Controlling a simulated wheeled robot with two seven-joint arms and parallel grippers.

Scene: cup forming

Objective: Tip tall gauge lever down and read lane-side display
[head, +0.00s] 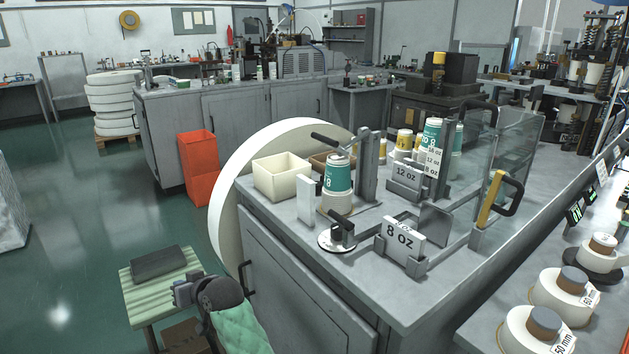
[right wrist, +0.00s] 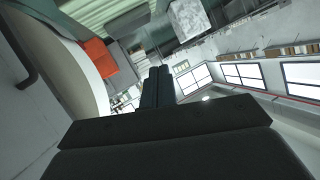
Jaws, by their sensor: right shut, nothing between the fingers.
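The tall gauge (head: 367,168) stands upright on the grey counter. Its dark lever (head: 328,143) reaches left over a teal and white cup stack (head: 339,174), with its knob end raised. A small dark display (head: 575,213) with lit green digits is by the right-hand lane. The digits are too small to read. My right gripper shows in the right wrist view (right wrist: 157,85), shut and empty, with its dark fingers together. It is low beside the cabinet, well away from the lever. I cannot make out my left gripper.
A low turntable with a black clamp (head: 341,232) and an 8 oz sign (head: 400,240) stand before the gauge. A cream bin (head: 282,177) and large white roll (head: 228,185) are left. A clear guard (head: 510,150) is right. Weights (head: 565,285) line the right bench.

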